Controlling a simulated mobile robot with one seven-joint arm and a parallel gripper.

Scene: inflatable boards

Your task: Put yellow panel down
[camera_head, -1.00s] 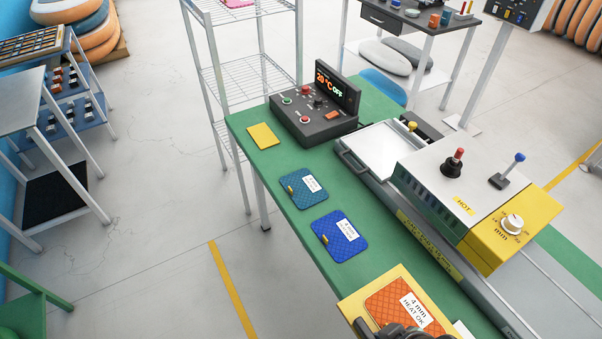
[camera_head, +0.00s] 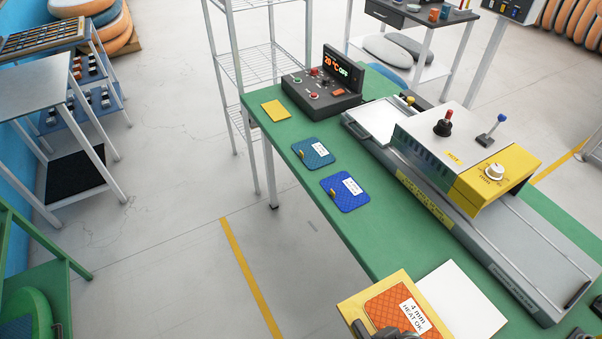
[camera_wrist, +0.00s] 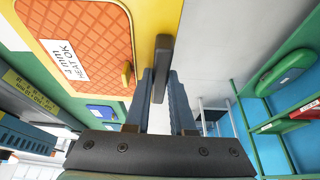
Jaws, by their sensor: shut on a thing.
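The yellow panel (camera_head: 356,299) is at the bottom of the head view, by the near left edge of the green table. It carries an orange quilted pad (camera_head: 383,304) labelled "4 mm HEAT OK". My gripper (camera_head: 386,333) is partly cut off by the frame's bottom edge there. In the wrist view, my gripper (camera_wrist: 160,80) is shut on a dark handle (camera_wrist: 163,62) at the edge of the yellow panel (camera_wrist: 147,22). I cannot tell whether the panel touches the table.
The green table (camera_head: 375,235) holds a white sheet (camera_head: 462,300) beside the panel, blue (camera_head: 345,192) and teal (camera_head: 314,153) pads, a small yellow pad (camera_head: 276,110), a control box (camera_head: 322,95) and a press machine (camera_head: 450,150). Bare green surface lies between the blue pad and panel.

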